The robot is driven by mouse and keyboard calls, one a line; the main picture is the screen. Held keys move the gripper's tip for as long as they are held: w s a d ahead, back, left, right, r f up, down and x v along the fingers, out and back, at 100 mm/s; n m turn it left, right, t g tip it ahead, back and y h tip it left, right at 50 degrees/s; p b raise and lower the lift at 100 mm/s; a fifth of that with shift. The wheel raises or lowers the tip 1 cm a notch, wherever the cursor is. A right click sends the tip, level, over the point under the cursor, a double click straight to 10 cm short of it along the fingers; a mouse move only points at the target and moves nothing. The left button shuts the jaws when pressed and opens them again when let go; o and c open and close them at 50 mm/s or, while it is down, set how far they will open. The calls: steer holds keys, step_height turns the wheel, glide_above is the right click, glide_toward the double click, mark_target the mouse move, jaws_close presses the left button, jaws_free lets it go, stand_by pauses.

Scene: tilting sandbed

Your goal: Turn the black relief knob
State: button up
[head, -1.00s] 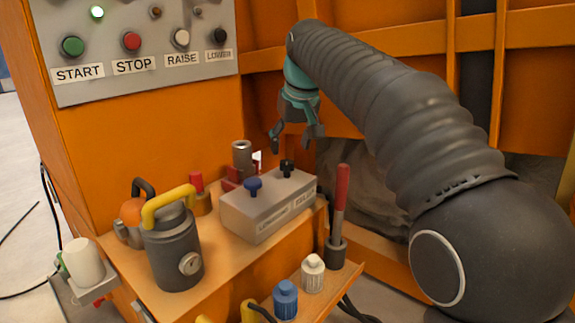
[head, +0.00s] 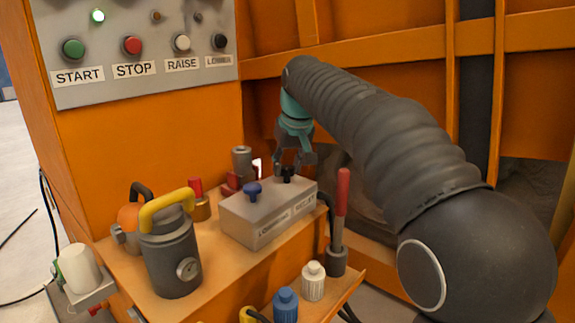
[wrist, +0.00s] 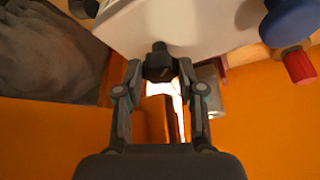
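The black relief knob (head: 288,174) stands on top of a grey valve box (head: 240,220) at its right end. A blue knob (head: 252,190) stands on the left end of the same box. My gripper (head: 292,172) is right at the black knob in the head view, its fingers pointing down. In the wrist view, the black knob (wrist: 159,64) lies between the spread fingertips of my gripper (wrist: 160,80). I cannot tell whether the fingers touch it. The blue knob (wrist: 290,22) is at the upper right there.
A red-handled lever (head: 341,205) stands right of the box. A dark canister with a yellow handle (head: 172,250) stands left on the orange shelf. White (head: 314,281) and blue (head: 286,300) caps sit on a lower shelf. A button panel (head: 140,40) is behind.

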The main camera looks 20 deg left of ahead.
steer(key=shift+m+p, duration=0.3)
steer(key=shift+p, duration=0.15)
steer(key=m+p, duration=0.1)
steer(key=m+h+p, duration=0.1)
steer(key=m+p, duration=0.1)
steer(key=shift+s+a+r+t, duration=0.1)
steer(key=shift+a+r+t, duration=0.1)
steer(key=shift+t, duration=0.1)
steer(key=m+h+p, duration=0.2)
steer(key=m+p, duration=0.2)
steer(key=m, duration=0.1)
steer(key=shift+p, duration=0.4)
steer(key=m+h+p, duration=0.1)
steer(key=m, duration=0.1)
steer(key=m+h+p, duration=0.1)
steer(key=m+p, duration=0.1)
steer(key=shift+a+f+m, duration=0.1)
steer(key=shift+a+m, duration=0.05)
steer(key=shift+m, duration=0.25)
steer(key=m+g+h+p, duration=0.1)
steer(key=m, duration=0.3)
steer(key=shift+f, duration=0.15)
steer(key=shift+m, duration=0.3)
steer(key=o, duration=1.1)
